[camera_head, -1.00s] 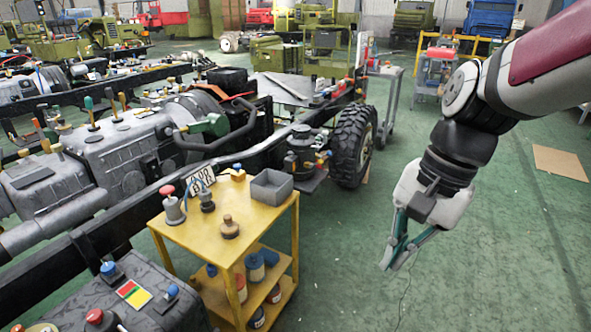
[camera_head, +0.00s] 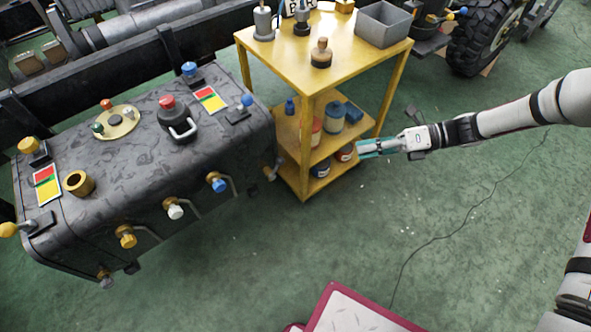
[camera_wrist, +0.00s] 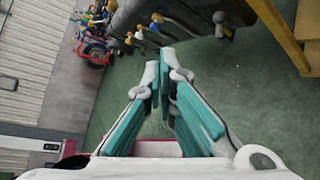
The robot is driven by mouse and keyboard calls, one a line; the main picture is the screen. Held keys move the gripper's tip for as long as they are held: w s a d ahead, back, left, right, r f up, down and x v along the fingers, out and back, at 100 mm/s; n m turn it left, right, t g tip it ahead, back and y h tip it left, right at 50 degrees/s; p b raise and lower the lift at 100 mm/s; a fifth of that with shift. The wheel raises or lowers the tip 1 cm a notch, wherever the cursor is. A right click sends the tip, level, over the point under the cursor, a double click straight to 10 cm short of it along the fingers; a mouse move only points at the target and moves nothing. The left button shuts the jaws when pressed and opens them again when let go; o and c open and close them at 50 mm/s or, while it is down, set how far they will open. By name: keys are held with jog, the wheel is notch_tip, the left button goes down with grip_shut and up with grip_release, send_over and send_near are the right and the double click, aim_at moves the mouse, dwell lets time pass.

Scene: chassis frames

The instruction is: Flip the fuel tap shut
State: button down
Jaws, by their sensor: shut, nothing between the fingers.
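A dark fuel tank (camera_head: 130,190) lies at the left in the head view. Along its front side are a yellow-knobbed tap (camera_head: 126,238), a white-knobbed tap (camera_head: 174,210) and a blue-knobbed tap (camera_head: 217,183), each beside a thin pipe. I cannot tell which is the fuel tap. My gripper (camera_head: 362,148) is shut and empty, pointing left, clear of the tank. Its teal fingers also show in the wrist view (camera_wrist: 165,78).
A yellow cart (camera_head: 270,38) with pots on its shelves stands between tank and gripper, close to the fingertips. A grey bin (camera_head: 384,24) sits on its top. The floor before the tank is clear.

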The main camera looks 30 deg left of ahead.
jog(key=a+f+m+t+y+b, duration=0.1)
jog(key=a+f+m+y+b, duration=0.1)
jog(key=f+m, duration=0.4)
jog(key=a+f+m+t+y+b, duration=0.2)
jog(key=f+m, duration=0.4)
jog(key=f, duration=0.9)
jog(key=a+y+b, duration=0.1)
jog(key=y, duration=0.1)
jog(key=shift+a+m+y+b, duration=0.3)
jog(key=shift+a+y+b, duration=0.05)
jog(key=shift+a+y, duration=0.05)
jog(key=shift+a, duration=0.1)
jog(key=b, duration=0.2)
send_near(278, 165)
jog(key=a+r, duration=0.1)
jog(key=a, duration=0.4)
jog(key=shift+s+a+r, duration=0.1)
jog(key=shift+s+r, duration=0.05)
jog(key=shift+r, duration=0.05)
jog(key=shift+t, duration=0.3)
jog(key=shift+s+r+n+h, duration=0.1)
jog(key=shift+r+n+h, duration=0.1)
jog(key=shift+n+h, duration=0.45)
